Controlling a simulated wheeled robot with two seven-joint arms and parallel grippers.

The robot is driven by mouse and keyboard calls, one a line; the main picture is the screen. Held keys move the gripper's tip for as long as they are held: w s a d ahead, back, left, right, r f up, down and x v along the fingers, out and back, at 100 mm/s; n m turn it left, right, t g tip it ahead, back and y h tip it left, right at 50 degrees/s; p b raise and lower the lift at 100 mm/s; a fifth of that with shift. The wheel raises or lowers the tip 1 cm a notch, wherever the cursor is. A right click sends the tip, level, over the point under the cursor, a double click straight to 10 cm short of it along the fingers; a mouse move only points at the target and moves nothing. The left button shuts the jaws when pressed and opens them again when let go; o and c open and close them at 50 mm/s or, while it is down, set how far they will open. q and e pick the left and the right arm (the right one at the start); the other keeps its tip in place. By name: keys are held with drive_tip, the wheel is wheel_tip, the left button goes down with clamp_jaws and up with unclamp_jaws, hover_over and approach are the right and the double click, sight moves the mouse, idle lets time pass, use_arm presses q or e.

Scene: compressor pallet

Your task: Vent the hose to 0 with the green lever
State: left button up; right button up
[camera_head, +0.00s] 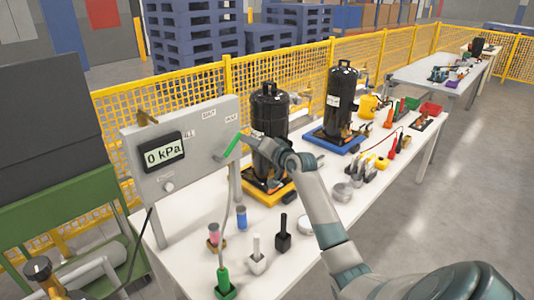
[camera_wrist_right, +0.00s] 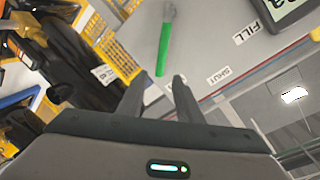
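The gauge (camera_head: 164,152) on the grey panel (camera_head: 192,130) reads 0 kPa. The green lever (camera_head: 233,147) is at the panel's right end, below the VENT label (camera_head: 232,118). In the right wrist view the green lever (camera_wrist_right: 165,48) runs from a grey end at the top down to just ahead of my fingertips. My right gripper (camera_wrist_right: 158,80) is open, its two fingers apart with nothing held between them. In the head view the right gripper (camera_head: 244,138) is close to the lever. A thin grey hose (camera_head: 229,215) drops from the panel to a green fitting (camera_head: 224,284). My left gripper is out of view.
Two black compressors (camera_head: 268,120) (camera_head: 341,95) stand on the white table (camera_head: 190,265), right of the panel. Small fittings (camera_head: 257,255) and a round tin (camera_head: 341,192) lie in front. A yellow mesh fence (camera_head: 165,98) runs behind.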

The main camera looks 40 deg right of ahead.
drive_tip(key=s+r+b, duration=0.1)
drive_tip(key=s, duration=0.7)
drive_tip(key=shift+s+a+r+b, duration=0.15)
drive_tip(key=shift+s+b, duration=0.05)
drive_tip(key=shift+b, duration=0.15)
